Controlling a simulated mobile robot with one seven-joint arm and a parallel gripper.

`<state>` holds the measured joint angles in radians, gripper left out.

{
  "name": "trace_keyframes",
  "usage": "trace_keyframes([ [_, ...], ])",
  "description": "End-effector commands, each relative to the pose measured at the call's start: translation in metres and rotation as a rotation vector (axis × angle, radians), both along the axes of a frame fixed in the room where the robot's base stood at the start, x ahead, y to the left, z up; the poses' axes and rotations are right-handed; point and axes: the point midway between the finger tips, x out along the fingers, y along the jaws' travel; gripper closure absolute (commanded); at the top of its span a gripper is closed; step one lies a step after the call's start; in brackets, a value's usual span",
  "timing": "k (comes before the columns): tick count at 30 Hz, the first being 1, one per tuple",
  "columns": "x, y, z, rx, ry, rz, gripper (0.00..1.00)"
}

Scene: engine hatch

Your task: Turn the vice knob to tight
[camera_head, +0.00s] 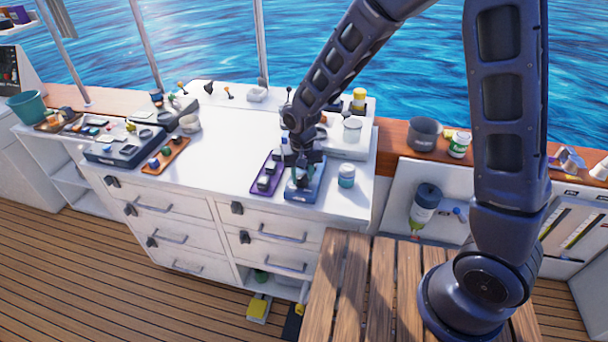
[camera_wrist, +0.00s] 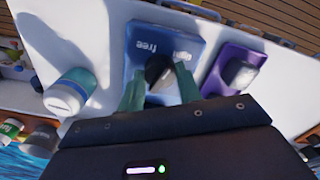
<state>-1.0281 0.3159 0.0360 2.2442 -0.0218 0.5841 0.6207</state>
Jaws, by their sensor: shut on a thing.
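The vice knob (camera_wrist: 157,70) is a dark, rounded knob on a blue plate (camera_wrist: 138,38) in the wrist view. The plate carries the white word "free" at its left and a second, blurred word at its right, beside the knob. My gripper (camera_wrist: 160,84) has its two green fingers on either side of the knob and is shut on it. In the head view the blue plate (camera_head: 304,196) lies on the white counter, and my gripper (camera_head: 303,174) points down over it and hides the knob. Which word the knob points to is unclear.
Several mugs and jars stand at the back right.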

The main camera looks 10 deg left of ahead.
Motion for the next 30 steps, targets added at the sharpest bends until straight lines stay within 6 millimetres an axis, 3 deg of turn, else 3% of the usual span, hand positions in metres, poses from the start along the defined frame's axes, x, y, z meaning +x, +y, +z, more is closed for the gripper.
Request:
trace_keyframes([
  [15, 0.0010, -0.0009, 0.0003, -0.001, 0.000, -0.314, 0.89],
  [30, 0.0016, -0.0015, 0.0003, -0.002, 0.000, -0.362, 0.89],
])
